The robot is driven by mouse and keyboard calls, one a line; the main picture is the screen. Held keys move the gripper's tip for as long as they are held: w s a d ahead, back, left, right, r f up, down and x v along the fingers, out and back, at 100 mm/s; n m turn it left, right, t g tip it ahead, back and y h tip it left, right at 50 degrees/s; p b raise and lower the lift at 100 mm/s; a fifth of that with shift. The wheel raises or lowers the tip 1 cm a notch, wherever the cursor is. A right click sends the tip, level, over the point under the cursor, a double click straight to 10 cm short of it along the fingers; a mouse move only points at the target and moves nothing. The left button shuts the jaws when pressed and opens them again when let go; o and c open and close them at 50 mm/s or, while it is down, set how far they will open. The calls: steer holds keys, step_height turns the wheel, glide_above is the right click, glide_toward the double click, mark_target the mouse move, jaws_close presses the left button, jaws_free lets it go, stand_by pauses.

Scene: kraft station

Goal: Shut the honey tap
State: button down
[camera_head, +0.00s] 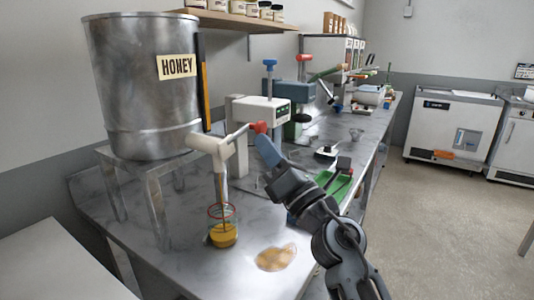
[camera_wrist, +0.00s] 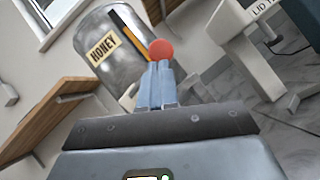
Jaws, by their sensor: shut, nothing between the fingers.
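The steel honey tank (camera_head: 143,80) stands on a metal stand and carries a HONEY label; it also shows in the wrist view (camera_wrist: 112,45). Its pale tap (camera_head: 208,143) has a lever (camera_head: 238,134) sticking out to the right, ending in a red knob (camera_head: 260,127). The knob also shows in the wrist view (camera_wrist: 161,49), just past my fingertips. Below the tap a clear jar (camera_head: 222,228) with a red rim holds some amber honey. My gripper (camera_head: 262,139) is shut and empty, its blue-grey fingers (camera_wrist: 160,68) close at the knob; I cannot tell whether they touch it.
A honey-coloured puddle (camera_head: 276,257) lies on the marble counter (camera_head: 190,262) right of the jar. A white machine (camera_head: 262,110) stands behind the tap. A green tray (camera_head: 334,185) lies beyond my arm. A wooden shelf (camera_head: 235,20) hangs above.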

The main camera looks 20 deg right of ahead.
steer(key=shift+r+n+y+b, duration=0.2)
steer(key=shift+n+y+b, duration=0.3)
steer(key=shift+n+b, duration=0.2)
steer(key=n+b, duration=0.1)
steer(key=n+y+b, duration=0.1)
steer(key=shift+d+r+n+y, duration=0.1)
steer(key=shift+r+n+y, duration=0.15)
steer(key=shift+n+y, duration=0.05)
steer(key=r+n+g+y+b, duration=0.1)
steer(key=n+g+y+b, duration=0.1)
steer(key=n, duration=0.3)
steer(key=a+r+n+g+y+b, duration=0.1)
steer(key=r+n+g+y+b, duration=0.1)
steer(key=n+y+b, duration=0.2)
steer(key=r+n+g+y+b, duration=0.1)
steer(key=n+g+y+b, duration=0.2)
steer(key=n, duration=0.3)
steer(key=shift+s+a+r+y+b, duration=0.15)
steer(key=shift+s+r+y+b, duration=0.15)
steer(key=shift+s+b, duration=0.1)
steer(key=shift+f, duration=0.15)
steer(key=w+a+f+b+v, duration=0.1)
steer(key=b+v, duration=0.3)
steer(key=v, duration=0.8)
steer(key=shift+d+f, duration=0.3)
steer(key=shift+f, duration=0.55)
